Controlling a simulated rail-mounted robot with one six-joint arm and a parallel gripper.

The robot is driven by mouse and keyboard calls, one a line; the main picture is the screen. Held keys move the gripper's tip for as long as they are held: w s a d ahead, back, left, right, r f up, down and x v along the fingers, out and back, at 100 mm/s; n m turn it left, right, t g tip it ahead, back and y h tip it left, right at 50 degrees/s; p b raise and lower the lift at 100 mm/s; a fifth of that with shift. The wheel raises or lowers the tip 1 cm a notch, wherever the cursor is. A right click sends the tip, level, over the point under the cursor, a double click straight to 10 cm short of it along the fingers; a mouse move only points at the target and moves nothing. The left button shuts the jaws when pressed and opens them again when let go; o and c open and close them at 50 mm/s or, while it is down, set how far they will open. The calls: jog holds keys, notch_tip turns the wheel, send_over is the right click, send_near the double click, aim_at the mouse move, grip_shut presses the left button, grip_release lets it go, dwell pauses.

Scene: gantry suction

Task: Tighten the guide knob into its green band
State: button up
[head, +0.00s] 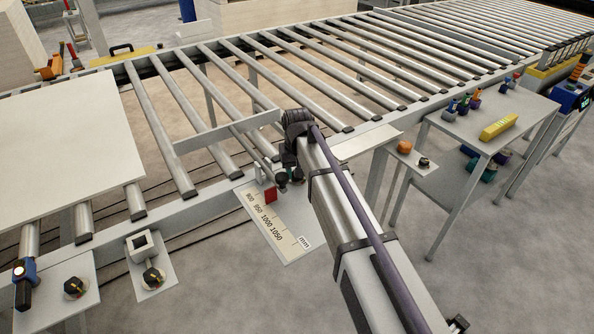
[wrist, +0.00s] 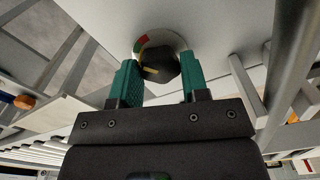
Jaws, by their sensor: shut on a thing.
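The guide knob (wrist: 161,62) is dark and faceted, with a yellow pointer line, on a pale round dial in the wrist view. A red patch (wrist: 142,39) shows at the dial's upper left, with a little green and yellow beside it. The pointer line lies at the knob's lower left, apart from the red patch. My gripper (wrist: 160,70) has its teal fingers on either side of the knob and is shut on it. In the head view my gripper (head: 289,178) is beside the rail, and my arm partly hides the knob area.
A millimetre scale plate (head: 283,238) with a red marker (head: 270,194) lies close by. A guide bar (head: 228,132) crosses the rollers. A white panel (head: 65,145) covers the left rollers. Other black knobs (head: 75,287) (head: 152,276) sit on front plates. A side table (head: 475,130) stands right.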

jog(key=o, duration=0.9)
notch_tip(320, 180, up, 11)
jog(key=p, duration=1)
jog(key=shift+f+p, duration=0.1)
jog(key=shift+p, duration=0.3)
jog(key=s+d+m, duration=0.1)
jog(key=s+d, duration=0.5)
jog(key=s, duration=0.1)
jog(key=s+d+m, duration=0.1)
jog(key=s+d, duration=0.6)
jog(key=s, duration=0.1)
jog(key=s+d+m, duration=0.1)
jog(key=s+d, duration=0.6)
jog(key=shift+s, duration=0.2)
